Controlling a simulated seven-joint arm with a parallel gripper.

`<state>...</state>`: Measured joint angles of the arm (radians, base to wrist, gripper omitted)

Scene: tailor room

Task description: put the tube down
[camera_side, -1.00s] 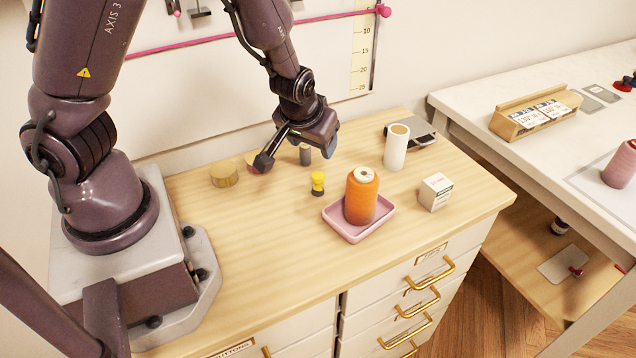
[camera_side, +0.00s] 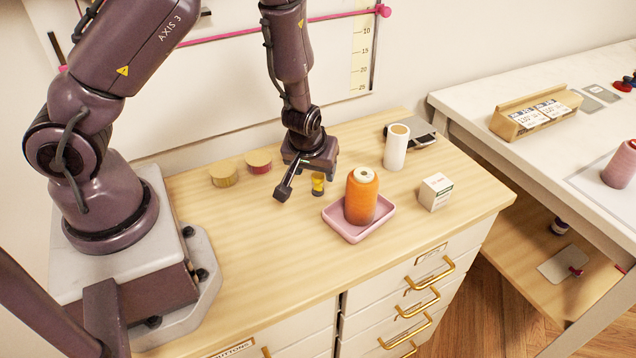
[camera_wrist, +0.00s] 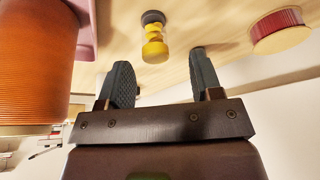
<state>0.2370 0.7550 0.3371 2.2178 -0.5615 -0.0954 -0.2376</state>
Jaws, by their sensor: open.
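A white tube (camera_side: 397,147) with a tan top end stands upright on the wooden tabletop at the back right, apart from my gripper. My gripper (camera_side: 308,182) is open, pointing down to the left of the tube. A small yellow object (camera_side: 318,184) is partly hidden by the gripper in the side view. In the wrist view, the yellow object (camera_wrist: 154,48), with a dark end, shows beyond and between the open fingers (camera_wrist: 160,75). I see nothing held between them. I cannot make out the white tube in the wrist view.
An orange spool (camera_side: 361,196) stands in a pink tray (camera_side: 345,232). A white box (camera_side: 435,192) is to its right, and a dark flat device (camera_side: 425,138) is behind the tube. The front-left tabletop is clear.

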